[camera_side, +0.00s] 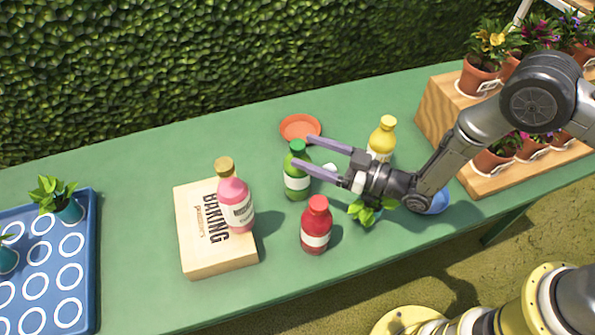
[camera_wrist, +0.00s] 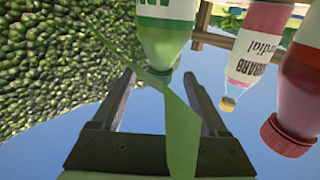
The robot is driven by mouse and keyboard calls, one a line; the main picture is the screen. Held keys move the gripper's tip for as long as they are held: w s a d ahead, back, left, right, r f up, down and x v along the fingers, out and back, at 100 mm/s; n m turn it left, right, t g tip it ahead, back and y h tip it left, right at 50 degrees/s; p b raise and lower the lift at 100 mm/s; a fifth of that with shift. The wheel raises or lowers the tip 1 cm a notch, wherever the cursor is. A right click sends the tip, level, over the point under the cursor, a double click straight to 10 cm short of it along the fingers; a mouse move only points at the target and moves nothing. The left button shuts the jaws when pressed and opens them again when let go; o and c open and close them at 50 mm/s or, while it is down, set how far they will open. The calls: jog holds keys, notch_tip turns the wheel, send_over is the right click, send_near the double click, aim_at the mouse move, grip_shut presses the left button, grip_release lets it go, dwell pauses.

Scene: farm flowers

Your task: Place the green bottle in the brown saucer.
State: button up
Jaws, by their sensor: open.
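The green bottle (camera_side: 297,185) stands upright on the green table, with a white label and green cap. It also shows in the wrist view (camera_wrist: 165,40), upside down at the top centre, beyond the fingertips. The saucer (camera_side: 300,128), orange-brown and empty, lies just behind the bottle. My gripper (camera_side: 305,153) is open and comes in from the right, its two fingertips close to the bottle's upper part. In the wrist view my gripper (camera_wrist: 158,76) has nothing between its fingers but a blurred green leaf crossing in front. I cannot tell whether a finger touches the bottle.
A red bottle (camera_side: 316,228) stands in front, a yellow bottle (camera_side: 383,138) behind my gripper. A pink bottle (camera_side: 235,205) is on a wooden box (camera_side: 205,256) at left. A leafy plant (camera_side: 366,213) and a partly hidden blue saucer (camera_side: 437,203) are below my wrist. A blue tray (camera_side: 82,270) is far left.

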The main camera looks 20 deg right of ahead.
aim_at(297, 144)
jog(key=shift+x, duration=1.7)
grip_shut()
jog(key=shift+r, duration=0.2)
